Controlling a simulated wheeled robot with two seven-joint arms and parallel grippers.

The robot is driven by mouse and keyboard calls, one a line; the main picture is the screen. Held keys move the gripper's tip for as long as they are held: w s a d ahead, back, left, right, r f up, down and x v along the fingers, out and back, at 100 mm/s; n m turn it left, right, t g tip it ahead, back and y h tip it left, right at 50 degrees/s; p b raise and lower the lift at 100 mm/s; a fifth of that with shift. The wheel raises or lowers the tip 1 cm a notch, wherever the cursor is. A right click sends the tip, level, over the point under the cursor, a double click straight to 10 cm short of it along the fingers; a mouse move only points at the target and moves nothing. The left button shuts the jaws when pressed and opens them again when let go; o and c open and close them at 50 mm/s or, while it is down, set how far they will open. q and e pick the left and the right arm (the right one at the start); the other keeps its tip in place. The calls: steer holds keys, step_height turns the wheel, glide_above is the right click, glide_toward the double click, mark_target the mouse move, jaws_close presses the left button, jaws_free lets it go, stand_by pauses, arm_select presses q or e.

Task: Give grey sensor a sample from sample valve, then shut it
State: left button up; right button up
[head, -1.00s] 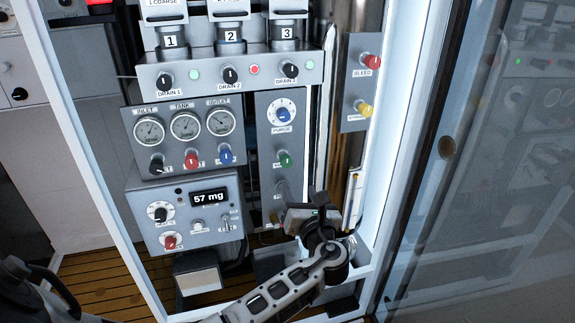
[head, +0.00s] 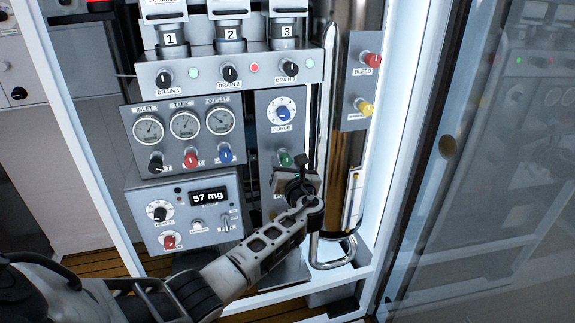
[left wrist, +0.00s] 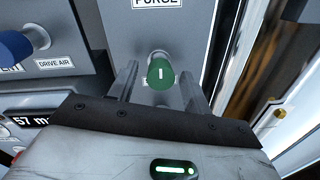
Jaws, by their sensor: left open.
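A green knob (head: 285,158) with a white line sits on the narrow grey panel under the PURGE dial. In the left wrist view the green knob (left wrist: 161,72) has its line upright, and its label is mostly hidden. My left gripper (head: 298,184) is open just below it in the head view. In the wrist view the fingers (left wrist: 160,88) stand on either side of the knob, with gaps visible. I cannot tell which part is the sample valve or the grey sensor by label. A grey box (head: 185,238) has a display (head: 209,197) reading 57 mg. My right gripper is not in view.
The blue PURGE dial (head: 283,114) is above the green knob. A gauge panel (head: 185,127) with black, red and blue knobs is to the left. A shiny pipe (head: 323,215) and a glass door (head: 480,180) are to the right.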

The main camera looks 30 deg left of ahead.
arm_select(q)
steer(key=c, duration=0.9)
steer(key=shift+c, duration=0.3)
steer(key=shift+f+n, duration=0.15)
steer(key=shift+n, duration=0.15)
